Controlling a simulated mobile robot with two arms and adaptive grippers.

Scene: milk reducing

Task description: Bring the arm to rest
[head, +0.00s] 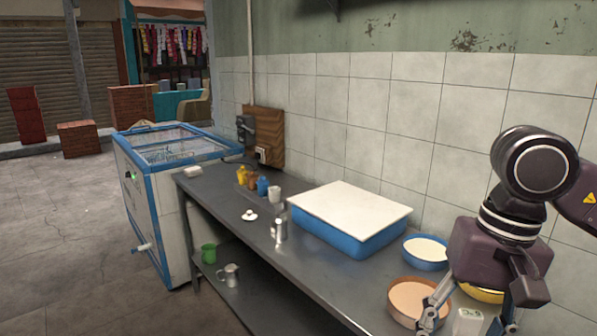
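My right gripper (468,321) is at the lower right of the head view, pointing down over the right end of the metal counter (328,281). Its two fingers are spread wide apart. A whitish container with dark lettering (466,325) shows between and below the fingers, with gaps on both sides; its lower part is cut off by the frame. My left gripper is not in view.
Near the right gripper are an orange basin (391,302), a blue bowl (427,265) and a partly hidden yellow bowl (480,293).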

